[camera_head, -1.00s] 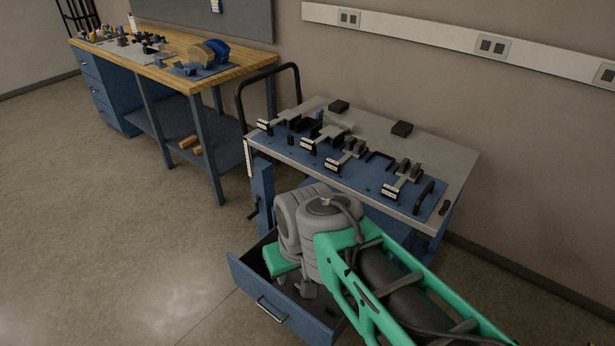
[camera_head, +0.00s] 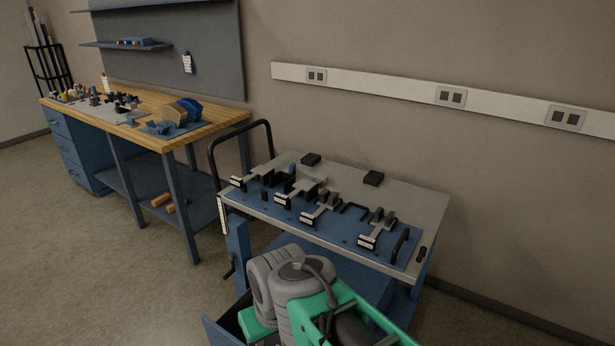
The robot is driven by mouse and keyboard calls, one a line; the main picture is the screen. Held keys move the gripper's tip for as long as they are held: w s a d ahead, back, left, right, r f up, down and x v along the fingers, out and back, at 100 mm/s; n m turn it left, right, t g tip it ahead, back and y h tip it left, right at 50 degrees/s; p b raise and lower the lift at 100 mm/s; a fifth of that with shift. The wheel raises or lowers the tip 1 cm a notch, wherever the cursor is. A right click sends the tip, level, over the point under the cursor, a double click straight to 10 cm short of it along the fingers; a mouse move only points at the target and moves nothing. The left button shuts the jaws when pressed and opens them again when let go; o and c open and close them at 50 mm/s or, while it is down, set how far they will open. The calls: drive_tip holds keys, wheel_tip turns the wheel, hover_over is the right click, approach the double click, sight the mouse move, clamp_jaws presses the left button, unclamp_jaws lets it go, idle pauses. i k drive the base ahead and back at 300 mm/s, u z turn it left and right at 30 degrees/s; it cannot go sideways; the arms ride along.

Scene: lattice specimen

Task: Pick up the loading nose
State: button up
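I cannot single out the loading nose in this view. Several small dark and grey fixtures with white labels, one of them a labelled fixture (camera_head: 376,230), stand on the blue mat (camera_head: 335,238) on the grey cart. An open drawer (camera_head: 217,331) under the cart is mostly cut off by the lower edge, and my arm covers part of it. My grey and green arm fills the bottom middle, in front of the cart. My gripper is out of view, so I cannot see whether it holds anything.
The cart top (camera_head: 420,207) has a black handle (camera_head: 240,128) at its left and two black blocks at the back. A wooden workbench (camera_head: 160,103) with tools and blue parts stands at the left. Open floor (camera_head: 70,260) lies at the lower left.

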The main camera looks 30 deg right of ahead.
sight(319, 178)
drive_tip(key=u, duration=3.1)
drive_tip(key=k, duration=2.75)
drive_tip(key=z, duration=2.15)
drive_tip(key=i, duration=0.5)
drive_tip(key=z, duration=0.05)
